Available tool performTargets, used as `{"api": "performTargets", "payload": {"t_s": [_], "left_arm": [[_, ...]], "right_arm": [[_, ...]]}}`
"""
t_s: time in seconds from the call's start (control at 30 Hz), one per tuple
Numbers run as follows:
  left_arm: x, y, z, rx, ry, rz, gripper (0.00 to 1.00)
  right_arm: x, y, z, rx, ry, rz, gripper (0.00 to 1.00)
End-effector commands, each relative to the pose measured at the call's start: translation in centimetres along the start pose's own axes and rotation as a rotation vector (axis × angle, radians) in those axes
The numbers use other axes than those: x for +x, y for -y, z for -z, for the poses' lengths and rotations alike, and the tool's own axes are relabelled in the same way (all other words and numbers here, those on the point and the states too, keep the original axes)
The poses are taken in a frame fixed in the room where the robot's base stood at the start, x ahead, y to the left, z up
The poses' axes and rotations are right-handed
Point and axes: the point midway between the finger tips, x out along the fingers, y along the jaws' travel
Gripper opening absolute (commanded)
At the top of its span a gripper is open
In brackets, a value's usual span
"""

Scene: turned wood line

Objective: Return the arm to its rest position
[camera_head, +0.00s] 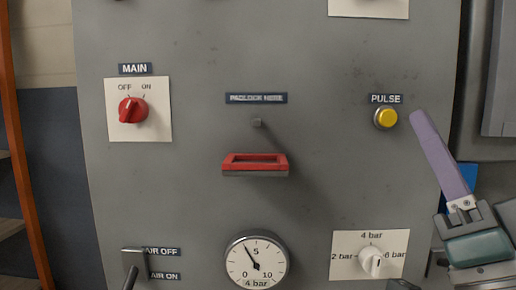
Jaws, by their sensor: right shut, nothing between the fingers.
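My right gripper (421,120) comes in from the lower right of the head view. Its long purple fingers are together and hold nothing. The fingertips are just right of the yellow PULSE button (386,117) and look apart from it in the picture; the depth gap is hard to judge. The teal and grey gripper body is at the lower right. My left gripper is not in view.
A grey panel fills the view. It carries a red MAIN knob (132,110), a red-framed padlock hasp (255,164), a gauge (256,262) reading about 4, a white pressure selector (371,261) and an air lever (132,262). An orange post (22,170) stands left.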

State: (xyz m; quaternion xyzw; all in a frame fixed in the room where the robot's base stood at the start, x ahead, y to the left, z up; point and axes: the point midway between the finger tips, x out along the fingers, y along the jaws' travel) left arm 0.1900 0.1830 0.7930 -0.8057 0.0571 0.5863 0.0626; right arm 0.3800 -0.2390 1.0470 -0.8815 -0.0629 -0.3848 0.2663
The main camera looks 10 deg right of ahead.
Motion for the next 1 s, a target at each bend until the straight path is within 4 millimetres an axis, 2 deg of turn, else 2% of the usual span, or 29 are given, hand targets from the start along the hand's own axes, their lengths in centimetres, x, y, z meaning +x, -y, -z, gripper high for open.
{"api": "performTargets", "payload": {"t_s": [0.17, 0.23, 0.33, 0.47, 0.57, 0.77, 0.9, 0.97, 1.0], "left_arm": [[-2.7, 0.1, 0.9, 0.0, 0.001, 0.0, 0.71], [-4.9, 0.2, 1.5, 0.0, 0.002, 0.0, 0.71], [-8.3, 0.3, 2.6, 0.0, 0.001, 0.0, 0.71], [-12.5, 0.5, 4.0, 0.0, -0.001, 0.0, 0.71], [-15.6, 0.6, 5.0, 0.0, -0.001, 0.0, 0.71], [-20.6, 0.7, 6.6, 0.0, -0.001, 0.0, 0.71], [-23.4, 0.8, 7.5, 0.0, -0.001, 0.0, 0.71], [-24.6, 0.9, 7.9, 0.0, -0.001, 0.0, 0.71], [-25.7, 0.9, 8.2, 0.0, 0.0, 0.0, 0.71]], "right_arm": [[1.7, 0.4, -0.3, -0.043, 0.13, -0.066, 0.0], [2.6, 0.5, -0.9, -0.085, 0.259, -0.124, 0.0], [2.9, 0.9, -1.9, -0.164, 0.5, -0.215, 0.0], [0.8, 1.8, -2.6, -0.27, 0.848, -0.308, 0.0], [-1.9, 3.1, -1.9, -0.345, 1.125, -0.351, 0.0], [-8.2, 6.6, 2.4, -0.456, 1.624, -0.367, 0.0], [-11.6, 9.5, 6.9, -0.502, 1.918, -0.341, 0.0], [-12.8, 10.8, 9.2, -0.515, 2.037, -0.323, 0.0], [-12.8, 11.6, 10.6, -0.521, 2.088, -0.314, 0.0]]}}
